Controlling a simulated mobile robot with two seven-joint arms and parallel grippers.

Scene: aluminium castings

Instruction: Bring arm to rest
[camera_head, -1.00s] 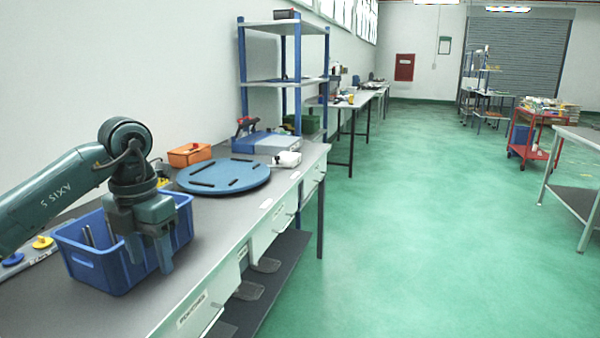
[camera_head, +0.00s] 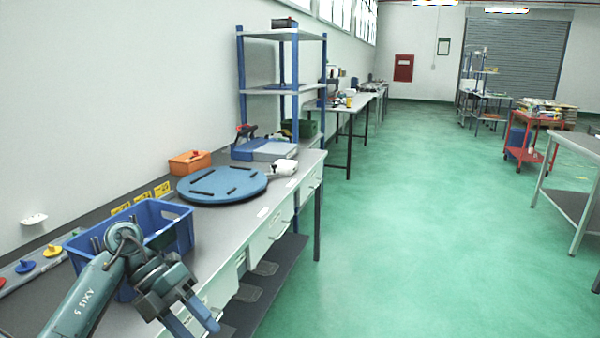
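My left arm comes in from the lower left. Its dark green gripper (camera_head: 192,324) hangs low at the front edge of the workbench, pointing down and to the right. Its two fingers are apart with nothing seen between them. Behind it on the bench stands a blue crate (camera_head: 179,236), partly hidden by my arm. Grey rod-like parts show inside the crate. My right gripper is not in view.
The grey workbench (camera_head: 226,222) carries a round blue plate (camera_head: 222,186), an orange bin (camera_head: 189,162) and a white device (camera_head: 284,167). Coloured knobs (camera_head: 53,250) line the wall side. Green floor (camera_head: 400,240) to the right is clear. A red cart (camera_head: 530,141) stands farther off.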

